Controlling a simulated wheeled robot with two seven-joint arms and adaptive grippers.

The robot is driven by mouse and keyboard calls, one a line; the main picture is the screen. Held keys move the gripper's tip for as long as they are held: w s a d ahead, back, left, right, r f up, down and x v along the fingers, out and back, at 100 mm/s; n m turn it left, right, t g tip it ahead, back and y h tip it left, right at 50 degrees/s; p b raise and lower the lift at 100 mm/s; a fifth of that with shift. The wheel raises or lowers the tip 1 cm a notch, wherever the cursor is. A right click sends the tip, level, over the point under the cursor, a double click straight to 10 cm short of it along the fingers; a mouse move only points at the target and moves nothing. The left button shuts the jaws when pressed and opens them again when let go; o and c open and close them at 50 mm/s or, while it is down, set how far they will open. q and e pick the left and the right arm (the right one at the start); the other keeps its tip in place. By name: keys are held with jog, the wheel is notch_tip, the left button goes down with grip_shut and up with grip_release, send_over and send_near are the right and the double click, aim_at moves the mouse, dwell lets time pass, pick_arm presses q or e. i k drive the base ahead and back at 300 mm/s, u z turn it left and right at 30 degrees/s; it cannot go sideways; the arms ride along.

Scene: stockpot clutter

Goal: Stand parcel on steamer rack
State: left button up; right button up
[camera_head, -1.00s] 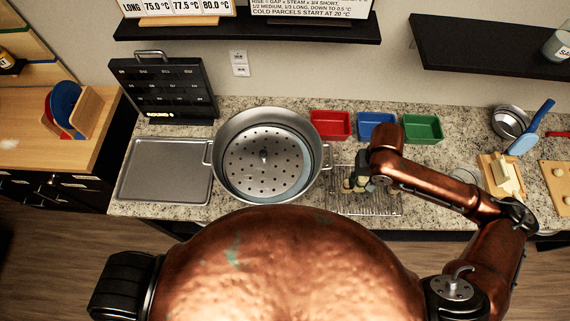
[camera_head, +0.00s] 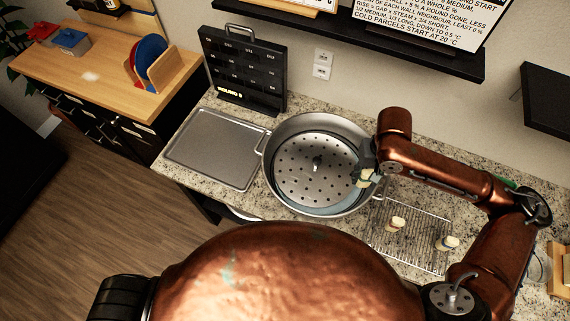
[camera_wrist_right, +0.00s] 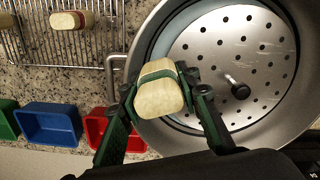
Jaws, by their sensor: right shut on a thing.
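My right gripper (camera_head: 367,174) is shut on a pale, rounded parcel (camera_wrist_right: 158,92) with a green band. It holds the parcel at the right rim of the large steel stockpot (camera_head: 273,140); in the wrist view the parcel overlaps the pot's rim. The parcel also shows small in the head view (camera_head: 362,181). The steamer rack (camera_head: 305,180) is a round perforated plate with a central knob inside the pot, and no parcel shows on it. It also shows in the right wrist view (camera_wrist_right: 205,75). My left gripper is not in view.
Two more parcels, one near (camera_head: 395,223) and one farther right (camera_head: 446,243), are on a wire rack (camera_head: 408,250) right of the pot. A metal tray (camera_head: 215,150) lies left of it. Red (camera_wrist_right: 112,135), blue (camera_wrist_right: 48,125) and green bins show in the wrist view.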

aim_at(309, 183)
jog(key=u, duration=2.9)
jog(key=k, duration=0.95)
jog(key=z, duration=0.7)
